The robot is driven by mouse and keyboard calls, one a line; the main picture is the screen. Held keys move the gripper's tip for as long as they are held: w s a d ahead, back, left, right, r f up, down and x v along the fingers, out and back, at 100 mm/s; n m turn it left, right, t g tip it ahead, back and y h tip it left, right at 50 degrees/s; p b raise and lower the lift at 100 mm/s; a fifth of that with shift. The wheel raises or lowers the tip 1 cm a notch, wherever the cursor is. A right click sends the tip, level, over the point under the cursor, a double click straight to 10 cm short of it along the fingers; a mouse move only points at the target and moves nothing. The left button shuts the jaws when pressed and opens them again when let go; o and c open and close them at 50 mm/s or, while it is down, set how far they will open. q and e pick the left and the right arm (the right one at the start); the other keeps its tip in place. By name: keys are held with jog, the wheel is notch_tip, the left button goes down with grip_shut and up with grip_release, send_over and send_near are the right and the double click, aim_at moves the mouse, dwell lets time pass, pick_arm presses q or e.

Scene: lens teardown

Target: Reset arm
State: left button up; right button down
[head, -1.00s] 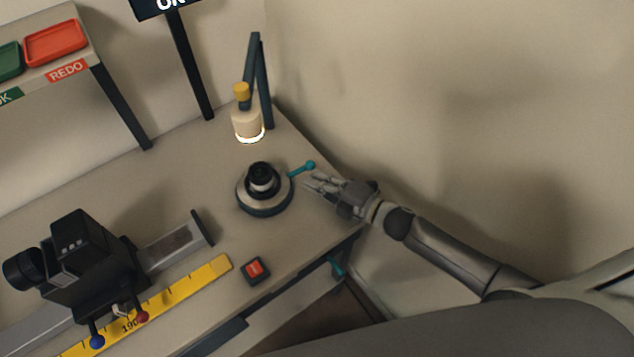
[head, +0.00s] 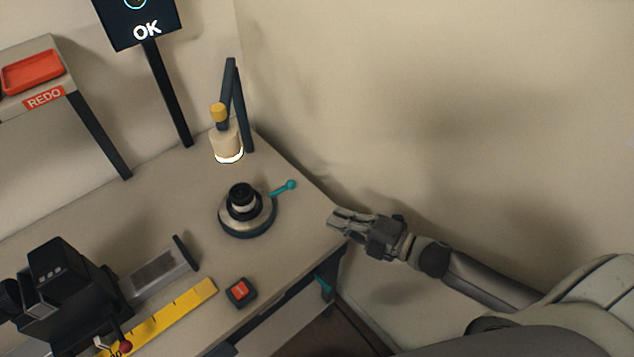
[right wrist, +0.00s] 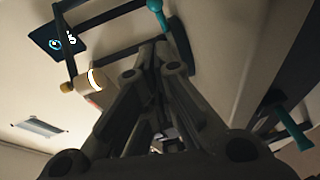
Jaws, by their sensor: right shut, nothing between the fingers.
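My right gripper (head: 345,221) is shut and empty. In the head view it hangs at the right edge of the workbench (head: 310,225), apart from the lens and its holder. Its dark fingers (right wrist: 155,85) fill the middle of the right wrist view. The black lens (head: 241,198) sits upright on a round holder (head: 247,226) with a teal lever (head: 285,188) pointing right. My left gripper is not in view.
A lamp (head: 226,142) stands behind the holder, and a screen (head: 140,20) reads OK. A red button (head: 240,291), yellow ruler (head: 180,312) and black camera device (head: 65,290) lie to the left. A red tray (head: 33,72) sits on the REDO shelf. A wall is at right.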

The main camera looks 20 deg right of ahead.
jog(key=shift+a+r+m+t+h, duration=0.1)
jog(key=shift+m+t+h, duration=0.2)
jog(key=shift+m, duration=0.2)
jog(key=m+h, duration=0.1)
jog(key=w+m+h, duration=0.1)
jog(key=m, duration=0.1)
jog(key=m+h, duration=0.2)
jog(key=m, duration=0.1)
jog(key=m+h, duration=0.1)
jog(key=shift+s+d+f+m, duration=0.2)
jog(key=shift+s+f+m, duration=0.1)
jog(key=shift+f, duration=0.1)
jog(key=s+a+f+m+g+h, duration=0.15)
jog(key=s+m+g+h, duration=0.25)
jog(key=s+m+g, duration=0.95)
jog(key=s+f+t, duration=0.1)
jog(key=s+f, duration=0.3)
jog(key=f, duration=0.9)
jog(key=s+f+t, duration=0.1)
jog(key=s+f, duration=0.2)
jog(key=f, duration=1.1)
jog(key=s+d+f+g, duration=0.1)
jog(key=s+d+f, duration=0.2)
jog(key=s+f, duration=1.2)
jog(key=shift+s+d+f+h, duration=0.2)
jog(key=shift+s+h, duration=0.1)
jog(key=shift+s, duration=0.7)
